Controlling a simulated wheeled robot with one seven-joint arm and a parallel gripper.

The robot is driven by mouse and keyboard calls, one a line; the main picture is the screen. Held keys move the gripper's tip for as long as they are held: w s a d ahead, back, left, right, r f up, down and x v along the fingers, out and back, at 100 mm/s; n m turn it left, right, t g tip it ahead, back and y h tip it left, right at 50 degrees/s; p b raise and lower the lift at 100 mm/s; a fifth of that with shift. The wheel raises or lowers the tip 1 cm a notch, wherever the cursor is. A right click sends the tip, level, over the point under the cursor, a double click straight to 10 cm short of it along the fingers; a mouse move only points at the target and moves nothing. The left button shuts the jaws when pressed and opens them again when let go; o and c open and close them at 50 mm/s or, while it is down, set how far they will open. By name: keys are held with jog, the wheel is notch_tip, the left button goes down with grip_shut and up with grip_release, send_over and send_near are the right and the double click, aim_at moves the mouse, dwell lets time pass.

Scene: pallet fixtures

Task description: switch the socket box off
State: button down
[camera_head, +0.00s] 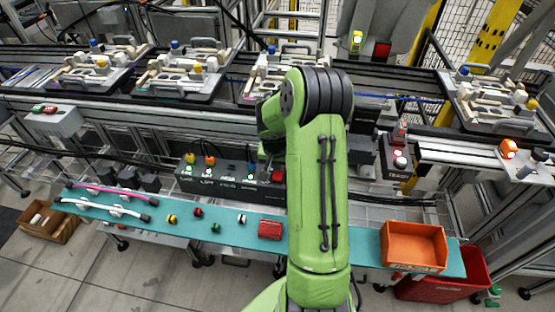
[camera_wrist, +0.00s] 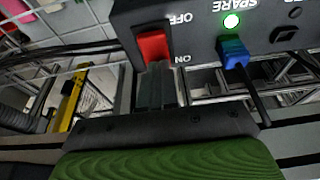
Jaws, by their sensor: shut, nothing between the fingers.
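The dark socket box (camera_head: 228,187) stands on the line behind the teal shelf, left of my arm. Its red rocker switch (camera_head: 278,176) is at its right end, beside my arm. In the wrist view, the switch (camera_wrist: 153,46) sits between the printed words OFF and ON on the box (camera_wrist: 200,40). My gripper (camera_wrist: 158,72) is shut and empty, its fingertips just below the switch at the ON end. I cannot tell whether they touch it. A green lamp (camera_wrist: 232,21) is lit above a blue plug (camera_wrist: 233,54). My arm hides the gripper in the head view.
The teal shelf (camera_head: 330,255) holds an orange bin (camera_head: 413,246), a red box (camera_head: 270,229) and small coloured parts. Other plugs (camera_head: 209,161) with cables stand on the socket box. A small box with a button (camera_head: 398,165) is right of my arm.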

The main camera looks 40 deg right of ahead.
dwell(0.3)
jog(key=shift+f+p, duration=0.1)
jog(key=shift+p, duration=0.45)
jog(key=shift+f, duration=0.1)
jog(key=shift+s+a+b, duration=0.1)
jog(key=shift+a+b, duration=0.05)
jog(key=shift+b, duration=0.15)
jog(key=shift+s+a, duration=0.4)
jog(key=shift+a, duration=0.1)
